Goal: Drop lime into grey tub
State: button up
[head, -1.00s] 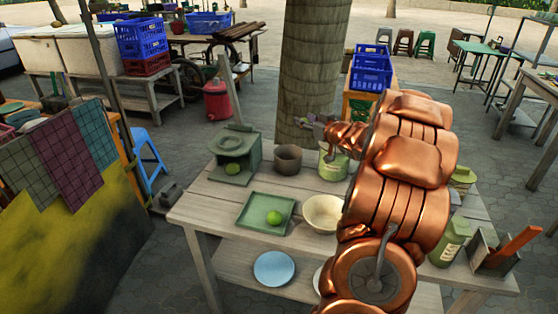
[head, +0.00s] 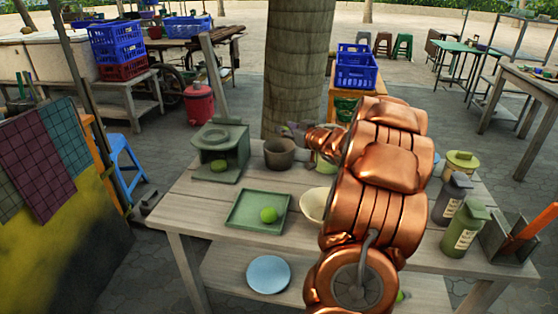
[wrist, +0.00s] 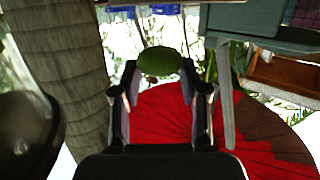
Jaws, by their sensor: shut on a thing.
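My gripper (wrist: 160,100) is shut on a green lime (wrist: 160,62), which sits between the fingertips in the wrist view. In the head view my gripper (head: 290,131) is beyond my copper arm, just above and right of the grey tub (head: 280,155) in the picture. The lime in it cannot be made out there. The tub stands upright on the wooden table, between a grey-green stove-like box and a green can. Its inside is mostly hidden.
A cream bowl (head: 313,205) is partly behind my arm. Bottles (head: 465,228) stand at right. A tree trunk (head: 297,70) rises behind the table.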

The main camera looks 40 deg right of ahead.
aim_at(287, 142)
jog(key=shift+f+b, duration=2.5)
jog(key=shift+b, duration=0.2)
jog(key=o, duration=1.3)
notch_tip(287, 142, up, 10)
jog(key=shift+r, duration=0.1)
